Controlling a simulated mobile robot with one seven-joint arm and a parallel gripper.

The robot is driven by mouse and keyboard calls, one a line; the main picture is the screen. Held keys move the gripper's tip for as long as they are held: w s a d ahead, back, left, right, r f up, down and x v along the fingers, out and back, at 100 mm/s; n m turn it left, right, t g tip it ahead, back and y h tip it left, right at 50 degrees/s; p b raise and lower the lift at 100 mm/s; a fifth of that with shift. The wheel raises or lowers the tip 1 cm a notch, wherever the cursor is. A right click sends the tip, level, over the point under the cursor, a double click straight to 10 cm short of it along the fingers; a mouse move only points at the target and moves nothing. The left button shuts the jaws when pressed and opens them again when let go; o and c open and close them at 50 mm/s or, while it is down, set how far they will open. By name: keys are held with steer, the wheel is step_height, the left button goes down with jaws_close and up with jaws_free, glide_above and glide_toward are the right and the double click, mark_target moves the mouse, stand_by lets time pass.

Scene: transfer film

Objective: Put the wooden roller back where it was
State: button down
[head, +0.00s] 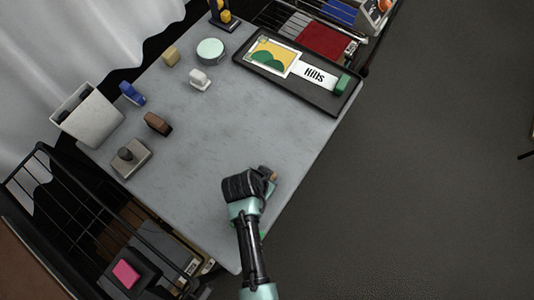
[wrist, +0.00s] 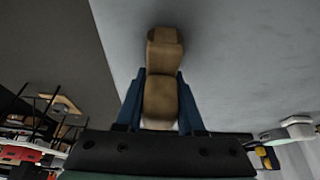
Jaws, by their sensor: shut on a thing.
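My gripper (head: 258,184) is over the right front part of the grey table (head: 225,135), close to its right edge. In the wrist view its two blue fingers (wrist: 161,98) are shut on the wooden roller (wrist: 161,62), a tan wooden piece with a darker end. The roller points away from the wrist, its far end over the grey tabletop. In the head view only a small tan bit of the roller (head: 269,172) shows beside the gripper; the rest is hidden. I cannot tell whether it touches the table.
A black tray (head: 285,86) with a picture card and "Hills" label is at the back right. A brown block (head: 158,124), a grey box with a knob (head: 130,158), a blue item (head: 132,93) and a white bin (head: 90,117) stand at left. The table's middle is clear.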

steer(key=c, duration=0.5)
jaws_free()
steer(key=shift+f, duration=0.15)
